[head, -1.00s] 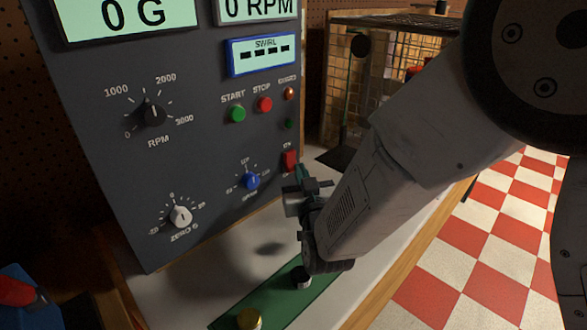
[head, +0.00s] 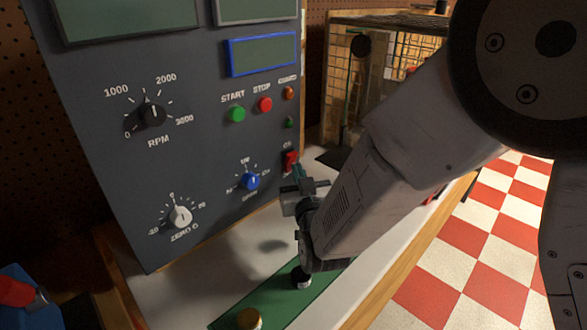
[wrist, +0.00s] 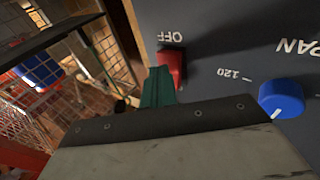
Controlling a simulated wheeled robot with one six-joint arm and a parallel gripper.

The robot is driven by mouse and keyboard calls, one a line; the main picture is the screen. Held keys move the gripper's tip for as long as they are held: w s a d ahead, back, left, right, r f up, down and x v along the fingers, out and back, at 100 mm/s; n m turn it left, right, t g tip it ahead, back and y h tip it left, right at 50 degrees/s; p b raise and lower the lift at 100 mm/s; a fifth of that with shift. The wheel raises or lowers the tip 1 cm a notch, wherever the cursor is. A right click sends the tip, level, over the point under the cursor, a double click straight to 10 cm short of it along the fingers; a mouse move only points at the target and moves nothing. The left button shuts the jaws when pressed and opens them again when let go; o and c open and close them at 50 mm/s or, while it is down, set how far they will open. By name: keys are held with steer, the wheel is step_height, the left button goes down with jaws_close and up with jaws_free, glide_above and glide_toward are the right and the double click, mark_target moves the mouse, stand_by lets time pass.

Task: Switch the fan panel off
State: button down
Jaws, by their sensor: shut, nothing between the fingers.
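The grey fan panel (head: 95,130) stands at the left in the head view. Its displays, such as the blue-framed one (head: 263,58), are blank and dark. The red power switch (head: 290,160) is at the panel's lower right edge. It also shows in the wrist view (wrist: 171,68), next to the word OFF. My gripper (head: 300,178) is shut and empty, with its green fingertips (wrist: 158,86) right at the switch. I cannot tell whether they still touch it.
A blue knob (wrist: 281,98) sits close beside the switch. Green start (head: 237,114) and red stop (head: 265,104) buttons are above it. A green mat (head: 275,300) with small weights lies on the bench below. A mesh cage (head: 385,80) stands behind.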

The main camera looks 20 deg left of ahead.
steer(key=shift+d, duration=0.1)
steer(key=shift+s+d+r, duration=0.3)
steer(key=shift+d+r, duration=0.05)
steer(key=shift+d, duration=0.35)
steer(key=d, duration=0.1)
steer(key=s+d+r, duration=0.1)
steer(key=d+r, duration=0.1)
steer(key=d, duration=0.1)
steer(key=shift+s, duration=0.35)
stand_by(0.4)
